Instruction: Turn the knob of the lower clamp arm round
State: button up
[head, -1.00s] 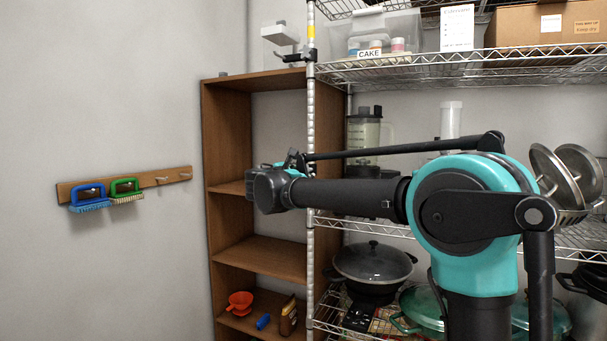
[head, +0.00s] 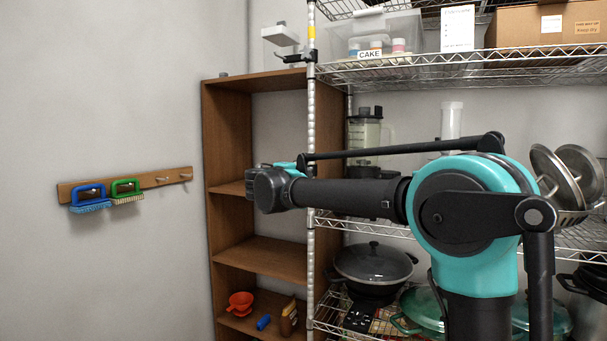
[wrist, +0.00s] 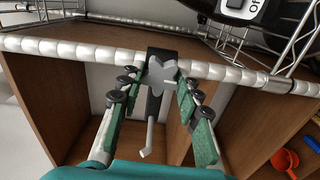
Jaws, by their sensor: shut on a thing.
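The lower clamp arm (wrist: 155,104) is dark and fixed on the rack's upright post (wrist: 75,50), which runs across the wrist view. Its grey star-shaped knob (wrist: 160,76) faces the wrist camera. My gripper (wrist: 158,82) has its two green-padded fingers on either side of the knob and is shut on it. A thin pale rod with a bent end (wrist: 147,142) shows below the knob, between the fingers. In the head view the lower clamp and the fingertips are hidden behind my wrist.
An upper clamp arm (head: 292,57) sits higher on the same post. A brown wooden shelf unit (head: 228,150) stands left of it, holding an orange funnel (head: 240,300). Wire shelves carry a lidded black pot (head: 372,265) and a blender (head: 364,133). Brushes (head: 90,198) hang on the left wall.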

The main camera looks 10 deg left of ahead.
jog(key=m, duration=1.1)
dwell(0.5)
jog(key=o, duration=1.2)
jog(key=shift+c, duration=0.2)
jog(key=shift+s, duration=0.15)
jog(key=v, duration=1.1)
jog(key=shift+s, duration=0.4)
